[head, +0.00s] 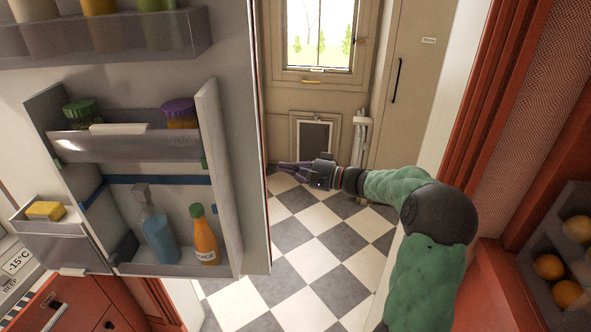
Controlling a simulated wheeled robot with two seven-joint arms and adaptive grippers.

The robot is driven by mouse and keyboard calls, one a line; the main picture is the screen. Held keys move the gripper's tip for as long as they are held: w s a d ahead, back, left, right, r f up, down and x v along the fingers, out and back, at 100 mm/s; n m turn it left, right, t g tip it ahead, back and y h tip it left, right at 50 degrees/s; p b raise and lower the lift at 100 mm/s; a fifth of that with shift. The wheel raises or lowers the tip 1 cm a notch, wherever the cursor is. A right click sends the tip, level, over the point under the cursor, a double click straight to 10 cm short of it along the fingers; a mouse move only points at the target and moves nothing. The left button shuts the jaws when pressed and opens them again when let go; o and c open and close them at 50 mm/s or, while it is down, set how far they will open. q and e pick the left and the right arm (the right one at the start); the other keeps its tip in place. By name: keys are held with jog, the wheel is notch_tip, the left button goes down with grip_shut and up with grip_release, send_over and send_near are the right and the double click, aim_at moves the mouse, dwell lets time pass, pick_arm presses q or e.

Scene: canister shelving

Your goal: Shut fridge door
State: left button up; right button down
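The fridge door (234,110) stands open and fills the left half of the head view, with its shelved inner side facing me. My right gripper (284,171) is just right of the door's free edge, over the tiled floor. Its dark fingers point left toward that edge, and a small gap seems to show between them and the door. The fingers are small and dark, so I cannot tell how far apart they are. It holds nothing that I can see. My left gripper is out of view.
Door shelves hold a blue bottle (158,232), an orange bottle (204,236) and lidded jars (82,112). A yellow block (46,210) sits in a small bin. Red drawers (75,300) are at lower left. Oranges (550,267) are at right. Checkered floor (325,250) is clear.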

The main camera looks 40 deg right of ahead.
jog(key=shift+w+a, duration=0.25)
jog(key=shift+a, duration=0.65)
jog(key=shift+w+a, duration=0.25)
jog(key=shift+a, duration=0.65)
jog(key=shift+w+a, duration=0.25)
jog(key=shift+a, duration=0.65)
